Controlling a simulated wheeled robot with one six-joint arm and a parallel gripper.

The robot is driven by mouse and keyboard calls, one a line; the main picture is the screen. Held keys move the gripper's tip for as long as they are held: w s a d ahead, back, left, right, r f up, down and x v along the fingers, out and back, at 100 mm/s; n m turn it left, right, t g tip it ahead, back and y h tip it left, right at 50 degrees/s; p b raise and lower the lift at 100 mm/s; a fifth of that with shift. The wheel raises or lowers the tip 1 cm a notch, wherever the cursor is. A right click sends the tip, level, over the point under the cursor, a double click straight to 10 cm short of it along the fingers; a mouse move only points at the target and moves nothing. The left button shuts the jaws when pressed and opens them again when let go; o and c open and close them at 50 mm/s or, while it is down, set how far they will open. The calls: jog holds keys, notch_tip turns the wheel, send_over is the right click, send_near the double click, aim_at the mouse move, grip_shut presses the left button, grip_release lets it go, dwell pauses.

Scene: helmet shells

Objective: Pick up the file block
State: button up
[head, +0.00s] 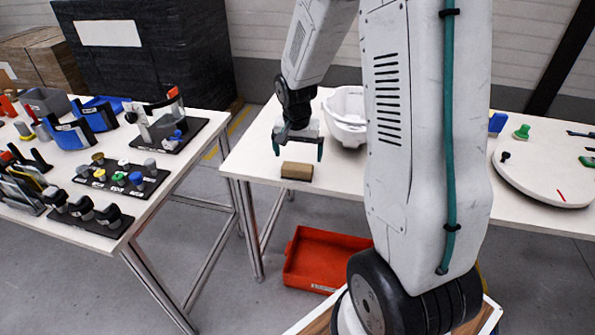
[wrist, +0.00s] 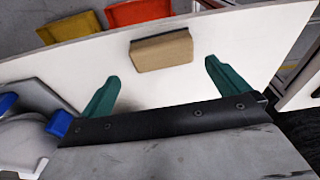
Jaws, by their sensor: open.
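The file block (head: 297,171) is a small tan block with a darker side. It lies on the white table near its front left edge in the head view. In the wrist view the block (wrist: 162,51) lies beyond the fingertips, roughly centred between them. My gripper (head: 298,150) is open and empty, with its green fingers spread. It is just behind and above the block in the head view, apart from it. In the wrist view my gripper (wrist: 158,75) has both fingertips short of the block.
A white helmet shell (head: 345,115) stands right of my gripper, partly hidden by my arm. A red bin (head: 322,262) sits on the floor below the table. A white round board (head: 550,172) lies at the right. The left table (head: 150,205) holds several tools.

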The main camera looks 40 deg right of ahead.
aim_at(297, 166)
jog(key=f, duration=0.4)
jog(key=w+f, duration=0.1)
jog(key=f, duration=0.1)
jog(key=shift+d+f, duration=0.25)
jog(key=shift+f, duration=0.1)
jog(key=c, duration=0.9)
